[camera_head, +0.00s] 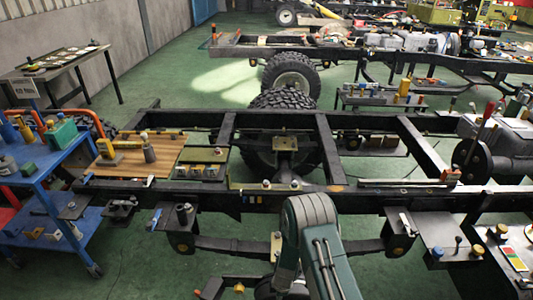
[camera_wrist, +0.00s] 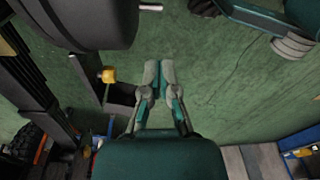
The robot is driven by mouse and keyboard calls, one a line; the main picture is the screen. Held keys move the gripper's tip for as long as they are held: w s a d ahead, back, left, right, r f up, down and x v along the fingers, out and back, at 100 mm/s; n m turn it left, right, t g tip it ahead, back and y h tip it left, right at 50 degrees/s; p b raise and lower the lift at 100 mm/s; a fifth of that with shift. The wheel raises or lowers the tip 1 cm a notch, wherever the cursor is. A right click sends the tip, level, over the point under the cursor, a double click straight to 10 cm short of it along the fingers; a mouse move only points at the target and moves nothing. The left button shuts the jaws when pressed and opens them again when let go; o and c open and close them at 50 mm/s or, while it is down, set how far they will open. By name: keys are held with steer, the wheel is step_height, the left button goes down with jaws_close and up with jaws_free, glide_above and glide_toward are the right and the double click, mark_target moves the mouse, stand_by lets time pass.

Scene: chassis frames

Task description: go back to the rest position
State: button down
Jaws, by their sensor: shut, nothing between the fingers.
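My gripper (camera_wrist: 159,82) shows in the wrist view, its two grey and teal fingers together with nothing between them. Green floor lies beneath and around it. Dark frame parts stand to its left in that view, apart from the fingers. In the head view my arm reaches up from the bottom, in front of the near chassis frame (camera_head: 380,198). My gripper does not show in the head view.
A blue cart (camera_head: 40,165) stands at the left. A wooden board (camera_head: 130,160) lies on the near chassis frame. Small shelves with parts hang along its front. A yellow-capped part (camera_wrist: 107,75) is left of my gripper. Open green floor (camera_wrist: 240,90) lies to the right.

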steer(key=w+d+r+m+t, duration=0.15)
steer(key=r+m, duration=0.25)
steer(key=r, duration=1.4)
steer(key=d+r+m+t, duration=0.15)
steer(key=r+m, duration=0.25)
steer(key=r, duration=1.3)
steer(key=s+d+r+m+t, duration=0.1)
steer(key=s+d+r+m, duration=0.1)
steer(key=s+r, duration=0.4)
steer(key=s+d+r+m+t, duration=0.1)
steer(key=s+d+r+m, duration=0.2)
steer(key=s+r+m, duration=0.2)
steer(key=s+d+r+m+t+h, duration=0.1)
steer(key=s+r+m, duration=0.3)
steer(key=s+r, duration=0.4)
steer(key=s+d, duration=0.1)
steer(key=s, duration=0.3)
steer(key=shift+d+r, duration=0.2)
